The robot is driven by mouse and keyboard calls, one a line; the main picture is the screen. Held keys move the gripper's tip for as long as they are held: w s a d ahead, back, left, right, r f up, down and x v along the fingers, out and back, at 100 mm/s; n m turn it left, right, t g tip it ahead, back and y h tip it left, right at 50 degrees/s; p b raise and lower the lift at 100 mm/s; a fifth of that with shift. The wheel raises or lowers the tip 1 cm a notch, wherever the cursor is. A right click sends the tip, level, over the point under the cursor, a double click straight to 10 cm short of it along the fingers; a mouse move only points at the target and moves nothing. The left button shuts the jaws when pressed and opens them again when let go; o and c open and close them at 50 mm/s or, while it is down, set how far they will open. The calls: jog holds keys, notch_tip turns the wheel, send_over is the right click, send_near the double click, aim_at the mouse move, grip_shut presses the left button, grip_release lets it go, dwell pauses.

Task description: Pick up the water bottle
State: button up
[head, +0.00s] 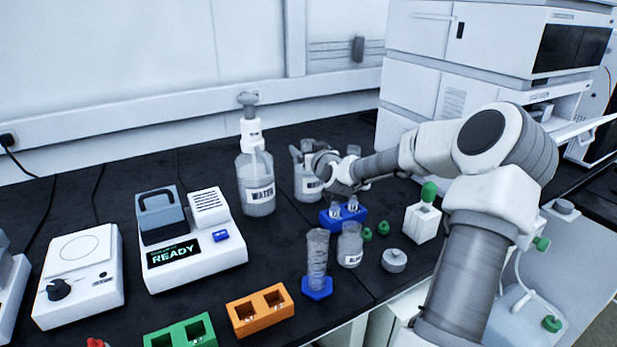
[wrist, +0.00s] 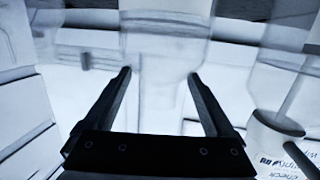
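A clear bottle labelled WATER (head: 257,178), with a grey and white pump top, stands upright on the dark bench in the head view. A second clear bottle (head: 306,184) stands just right of it; its label is partly covered by my arm and hard to read. My gripper (head: 322,166) is beside this second bottle, to the right of the WATER bottle. In the wrist view my gripper (wrist: 160,74) has its two fingers spread apart. A see-through vessel (wrist: 166,50) shows between and beyond them. I cannot tell which bottle it is or whether the fingers touch it.
A blue vial rack (head: 343,215), a graduated cylinder (head: 317,255) and a small labelled bottle (head: 350,246) stand nearby. A white instrument reading READY (head: 212,255) is at left. Orange (head: 243,317) and green (head: 162,340) racks are in front.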

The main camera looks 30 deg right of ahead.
jog(key=c, duration=1.2)
jog(key=shift+s+f, duration=0.1)
grip_shut()
